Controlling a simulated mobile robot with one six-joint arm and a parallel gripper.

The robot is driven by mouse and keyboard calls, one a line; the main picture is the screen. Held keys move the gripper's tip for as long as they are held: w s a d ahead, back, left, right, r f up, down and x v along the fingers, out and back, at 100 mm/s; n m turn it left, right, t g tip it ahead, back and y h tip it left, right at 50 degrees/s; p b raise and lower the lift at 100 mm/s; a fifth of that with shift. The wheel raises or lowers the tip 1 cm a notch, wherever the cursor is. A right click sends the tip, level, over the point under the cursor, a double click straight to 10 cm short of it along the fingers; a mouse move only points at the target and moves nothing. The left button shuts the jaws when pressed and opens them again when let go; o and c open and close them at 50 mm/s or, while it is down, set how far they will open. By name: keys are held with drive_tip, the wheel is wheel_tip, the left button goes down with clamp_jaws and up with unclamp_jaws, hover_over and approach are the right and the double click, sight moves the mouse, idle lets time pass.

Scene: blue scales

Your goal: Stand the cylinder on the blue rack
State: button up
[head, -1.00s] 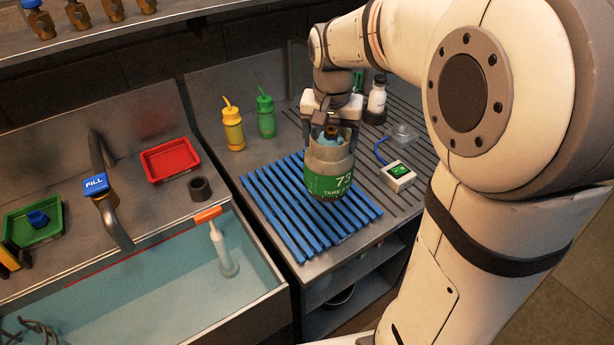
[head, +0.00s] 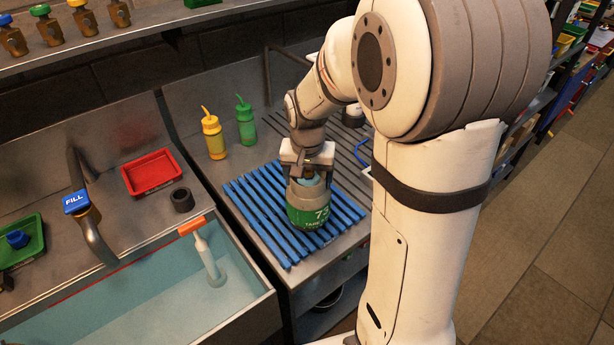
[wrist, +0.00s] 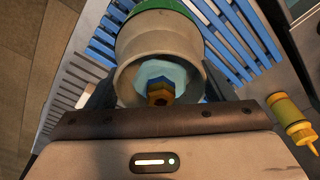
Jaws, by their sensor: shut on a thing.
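The cylinder (head: 309,213) is a short grey tank with a green band and white lettering. It is upright over the middle of the blue slatted rack (head: 265,223). Its base appears to be at the slats, but I cannot tell whether it touches them. My gripper (head: 305,175) comes from above and is shut on the cylinder's collar. In the wrist view the cylinder (wrist: 158,48) shows its open collar, with a pale blue top and a brass valve inside. The blue rack (wrist: 228,35) shows behind it.
A yellow bottle (head: 214,138) and a green bottle (head: 245,122) stand behind the rack. The water-filled sink (head: 160,300) lies to the left, with an orange-topped tube (head: 207,252) in it. A red tray (head: 152,172) and dark ring (head: 182,199) sit on the sink's back ledge.

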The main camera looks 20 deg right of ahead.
drive_tip(key=shift+w+f, duration=0.1)
drive_tip(key=shift+f, duration=0.1)
drive_tip(key=o, duration=1.9)
drive_tip(key=shift+r, duration=0.55)
wheel_tip(320, 180, up, 11)
drive_tip(key=s, duration=0.2)
drive_tip(key=s+f+n, duration=0.1)
drive_tip(key=s, duration=0.4)
drive_tip(key=s+f+n+t, duration=0.1)
drive_tip(key=s+n, duration=0.1)
drive_tip(key=s, duration=0.3)
drive_tip(key=s+f+n+t, duration=0.1)
drive_tip(key=s, duration=0.5)
drive_tip(key=shift+f+y+b, duration=0.1)
drive_tip(key=shift+y+b, duration=0.2)
drive_tip(key=shift+b, duration=0.05)
